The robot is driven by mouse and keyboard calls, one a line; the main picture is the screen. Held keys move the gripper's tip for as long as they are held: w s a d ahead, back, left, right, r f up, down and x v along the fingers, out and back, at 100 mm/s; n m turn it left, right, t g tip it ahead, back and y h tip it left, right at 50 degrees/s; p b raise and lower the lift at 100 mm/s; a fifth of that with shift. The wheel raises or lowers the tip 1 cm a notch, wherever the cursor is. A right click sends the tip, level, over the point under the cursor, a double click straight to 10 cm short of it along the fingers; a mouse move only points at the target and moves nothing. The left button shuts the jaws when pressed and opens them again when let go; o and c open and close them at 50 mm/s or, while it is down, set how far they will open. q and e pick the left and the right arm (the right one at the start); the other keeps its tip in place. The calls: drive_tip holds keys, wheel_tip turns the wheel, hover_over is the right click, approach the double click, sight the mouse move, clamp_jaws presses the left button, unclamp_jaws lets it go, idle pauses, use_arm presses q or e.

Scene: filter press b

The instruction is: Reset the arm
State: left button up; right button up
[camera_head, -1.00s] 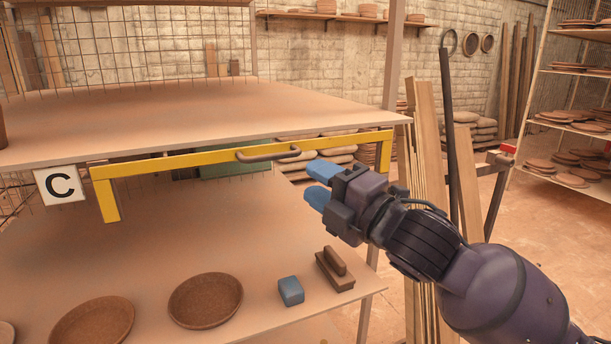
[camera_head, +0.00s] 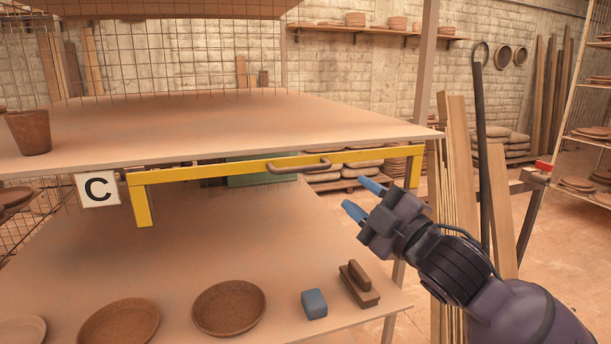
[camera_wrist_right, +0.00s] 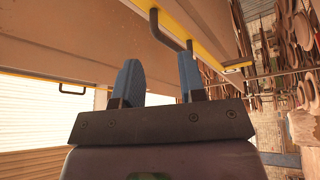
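My right gripper (camera_head: 364,199) is open and empty, with its two blue fingertips apart. It is in front of the shelf rack, below and to the right of the dark handle (camera_head: 299,165) on the yellow bar (camera_head: 225,172). In the right wrist view the open blue fingers (camera_wrist_right: 160,80) have nothing between them, and the handle (camera_wrist_right: 168,32) shows beyond them, apart from them. My left gripper is in none of the views.
The lower shelf (camera_head: 250,240) holds a blue block (camera_head: 314,304), a wooden float (camera_head: 358,284) and round clay dishes (camera_head: 229,307). A brown pot (camera_head: 29,132) stands on the upper shelf (camera_head: 230,125). Planks (camera_head: 497,210) and a dark pole (camera_head: 480,150) stand right of the rack.

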drive_tip(key=s+d+f+m+h, duration=0.1)
drive_tip(key=d+f+m+h, duration=0.45)
drive_tip(key=f, duration=0.75)
drive_tip(key=s+d+f+m+h, duration=0.25)
drive_tip(key=d+f+m, duration=0.45)
drive_tip(key=f, duration=0.6)
drive_tip(key=s+d+f+m+g+h, duration=0.2)
drive_tip(key=s+d+f+m, duration=0.1)
drive_tip(key=s+f, duration=0.7)
drive_tip(key=s+d+f+m+g+h, duration=0.2)
drive_tip(key=s+d+f+m+g, duration=0.1)
drive_tip(key=s+f, duration=0.7)
drive_tip(key=shift+s+f+h, duration=0.3)
drive_tip(key=shift+f+h, duration=0.1)
drive_tip(key=shift+f, duration=0.55)
